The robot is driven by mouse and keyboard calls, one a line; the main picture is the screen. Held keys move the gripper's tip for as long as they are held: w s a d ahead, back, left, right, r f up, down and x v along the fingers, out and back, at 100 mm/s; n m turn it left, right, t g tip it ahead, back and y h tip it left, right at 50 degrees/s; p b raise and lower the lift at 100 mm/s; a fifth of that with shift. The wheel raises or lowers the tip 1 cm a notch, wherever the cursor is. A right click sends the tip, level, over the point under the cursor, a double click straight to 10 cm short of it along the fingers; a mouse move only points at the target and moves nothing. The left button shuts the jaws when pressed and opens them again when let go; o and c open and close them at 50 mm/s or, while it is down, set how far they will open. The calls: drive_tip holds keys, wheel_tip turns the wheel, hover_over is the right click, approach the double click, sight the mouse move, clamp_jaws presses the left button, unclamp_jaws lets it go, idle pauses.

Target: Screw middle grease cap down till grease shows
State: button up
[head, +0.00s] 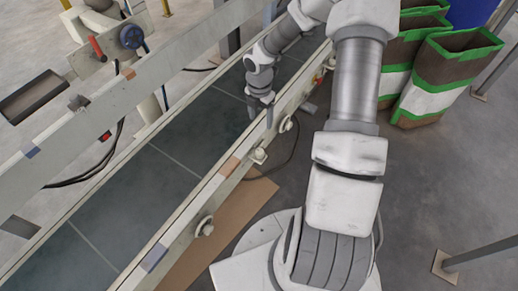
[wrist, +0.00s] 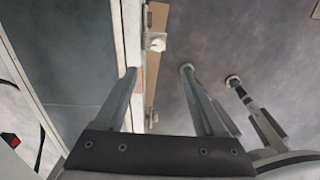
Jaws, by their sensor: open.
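Pale fittings sit along the outer side of the conveyor's near rail (head: 225,180): a round one (head: 205,226) low in the head view, a block-like one with a small cap (head: 259,155), and another round one (head: 285,124). I cannot tell for sure which is the middle grease cap. My gripper (head: 261,120) points down over the rail, open and empty. In the wrist view its fingers (wrist: 159,70) stand apart, with a pale block-like fitting (wrist: 155,41) beyond the tips, touching neither. No grease can be made out.
The dark conveyor belt (head: 120,210) runs left of the rail. A brown flat sheet (head: 225,222) lies on the floor beside it. Green-edged brown and white bags (head: 440,80) stand at the upper right, by a blue drum (head: 473,13).

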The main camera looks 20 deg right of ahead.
sight(260, 151)
drive_tip(key=shift+n, duration=0.3)
wheel_tip(260, 151, down, 19)
drive_tip(key=b, duration=0.6)
drive_tip(key=shift+w+r+b, duration=0.1)
drive_tip(key=shift+b, duration=0.2)
clamp_jaws()
